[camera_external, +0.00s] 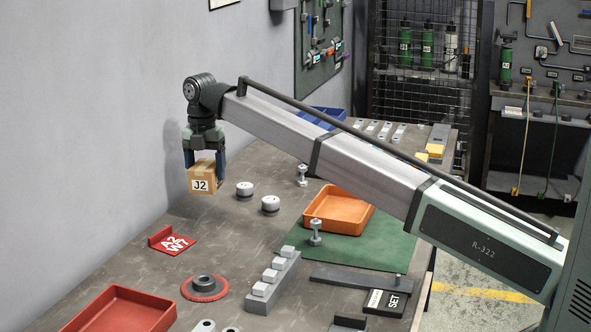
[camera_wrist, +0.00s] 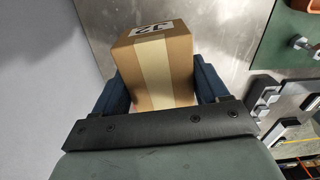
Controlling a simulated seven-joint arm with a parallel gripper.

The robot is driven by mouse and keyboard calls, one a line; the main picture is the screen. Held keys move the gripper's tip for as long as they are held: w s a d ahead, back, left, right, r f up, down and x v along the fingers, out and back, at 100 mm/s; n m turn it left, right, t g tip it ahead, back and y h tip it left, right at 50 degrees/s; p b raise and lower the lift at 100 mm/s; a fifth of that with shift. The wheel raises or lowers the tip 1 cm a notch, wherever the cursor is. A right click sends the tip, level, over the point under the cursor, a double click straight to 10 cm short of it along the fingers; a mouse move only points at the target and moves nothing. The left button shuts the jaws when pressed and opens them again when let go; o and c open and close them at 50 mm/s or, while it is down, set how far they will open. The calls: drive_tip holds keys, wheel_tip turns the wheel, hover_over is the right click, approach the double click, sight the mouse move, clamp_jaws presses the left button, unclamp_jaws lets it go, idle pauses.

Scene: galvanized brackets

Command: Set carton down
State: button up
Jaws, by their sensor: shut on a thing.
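A small brown carton (camera_external: 202,176) with a white label reading J2 is held between the two fingers of my gripper (camera_external: 205,158), near the grey wall at the left of the bench. The carton also shows in the wrist view (camera_wrist: 160,70), with a pale tape strip down its middle and a dark blue finger on each side. My gripper is shut on it. The carton looks upright; the frames do not clearly show how far its underside is from the bench top (camera_external: 225,225).
Two round metal pieces (camera_external: 245,189) stand right of the carton. A red bracket marked A2 W7 (camera_external: 171,241) lies in front. An orange tray (camera_external: 338,209) sits on a green mat (camera_external: 375,250). A red tray (camera_external: 120,312) is at the front left. Bare bench lies between them.

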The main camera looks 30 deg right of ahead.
sight(197, 162)
drive_tip(key=w, duration=0.1)
drive_tip(key=w+a, duration=0.1)
drive_tip(key=w, duration=0.1)
drive_tip(key=shift+a+r+m, duration=0.2)
drive_tip(key=shift+r+m, duration=0.1)
drive_tip(key=shift+s+m, duration=0.1)
drive_tip(key=shift+m, duration=0.2)
drive_tip(key=shift+f, duration=5.05)
drive_tip(key=shift+f, duration=0.1)
drive_tip(key=o, duration=1.2)
wheel_tip(197, 162, up, 12)
drive_tip(key=shift+r, duration=0.15)
